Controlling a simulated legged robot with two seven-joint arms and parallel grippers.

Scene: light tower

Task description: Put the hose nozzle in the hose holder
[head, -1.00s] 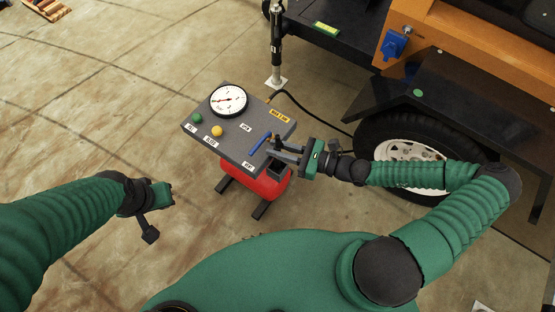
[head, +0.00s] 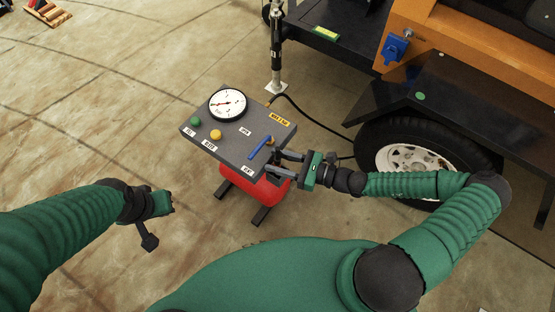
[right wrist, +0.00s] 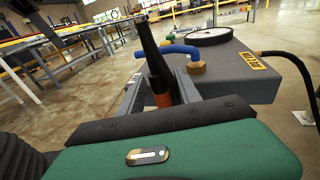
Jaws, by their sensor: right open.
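A black tapered piece with an orange base, apparently the hose nozzle (right wrist: 154,62), stands between the two fingers of my right gripper (right wrist: 160,92) in the right wrist view. I cannot tell whether the fingers touch it. I cannot make out the hose holder clearly. In the head view my right gripper (head: 284,163) is open at the right edge of the grey control panel (head: 222,150), close to the blue lever (head: 260,149). My left gripper (head: 158,212) hangs over bare floor, away from the panel; its jaw opening is unclear.
The panel carries a round gauge (head: 227,104) and green and yellow knobs, above a red tank (head: 250,188). A black hose (head: 310,118) runs behind it to the right.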

